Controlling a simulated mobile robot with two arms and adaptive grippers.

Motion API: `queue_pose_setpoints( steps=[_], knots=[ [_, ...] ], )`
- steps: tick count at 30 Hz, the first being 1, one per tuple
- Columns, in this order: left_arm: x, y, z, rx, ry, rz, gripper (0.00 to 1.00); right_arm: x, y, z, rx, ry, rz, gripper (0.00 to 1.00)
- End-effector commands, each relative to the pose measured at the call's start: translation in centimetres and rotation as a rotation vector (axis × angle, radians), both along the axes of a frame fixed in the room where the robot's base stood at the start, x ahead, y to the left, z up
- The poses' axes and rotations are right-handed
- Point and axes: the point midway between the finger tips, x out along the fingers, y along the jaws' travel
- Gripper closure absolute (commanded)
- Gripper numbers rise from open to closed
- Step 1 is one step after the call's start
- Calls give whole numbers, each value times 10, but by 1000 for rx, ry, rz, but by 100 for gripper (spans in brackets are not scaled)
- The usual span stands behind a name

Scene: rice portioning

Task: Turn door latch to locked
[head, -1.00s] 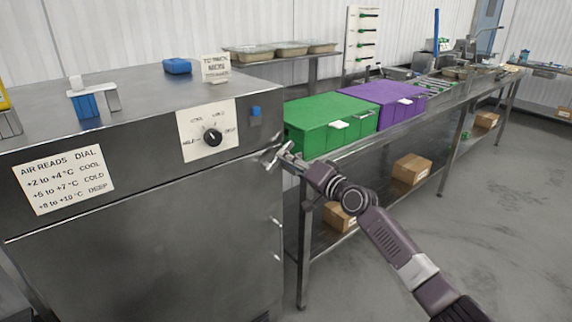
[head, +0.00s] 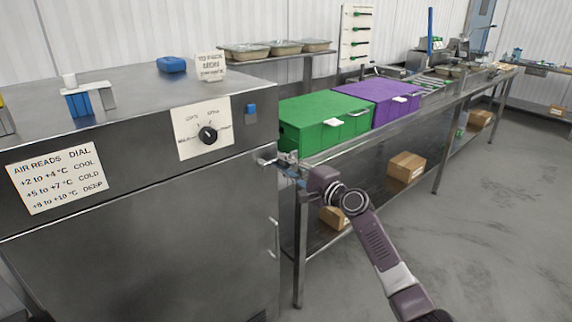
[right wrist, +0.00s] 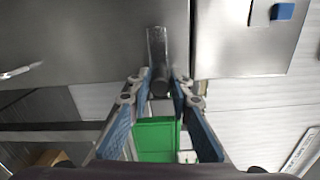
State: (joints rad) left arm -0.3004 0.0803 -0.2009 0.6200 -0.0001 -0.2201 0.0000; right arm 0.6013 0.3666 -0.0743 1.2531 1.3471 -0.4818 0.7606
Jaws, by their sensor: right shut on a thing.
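The steel cabinet (head: 140,220) fills the left of the head view. Its door latch (head: 263,161) is a small metal lever at the cabinet's right front edge, partly hidden by my right gripper (head: 284,163). In the right wrist view the latch (right wrist: 157,45) is a metal bar with a dark rounded end between the fingertips of my right gripper (right wrist: 161,82). The right gripper is shut on the latch. In the head view the lever looks roughly level. My left gripper is not in view.
A dial (head: 207,134) and a text plate (head: 56,177) are on the cabinet front. A green box (head: 320,108) and a purple box (head: 380,92) stand on the steel bench right of the cabinet. Open floor (head: 500,220) lies at the right.

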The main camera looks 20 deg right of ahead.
Motion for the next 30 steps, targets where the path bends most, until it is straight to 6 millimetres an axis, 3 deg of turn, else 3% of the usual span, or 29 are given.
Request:
queue_pose_setpoints(
  steps=[1,19,20,23,30],
  knots=[
    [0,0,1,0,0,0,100,1,-1,11,29,-12,-5,100],
    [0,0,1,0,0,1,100,1,-2,6,60,4,-5,100],
    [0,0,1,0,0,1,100,1,-2,6,60,4,-5,77],
    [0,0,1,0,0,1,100,1,-1,5,57,7,-4,66],
    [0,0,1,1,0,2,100,1,-1,1,51,12,-3,65]
  ],
)
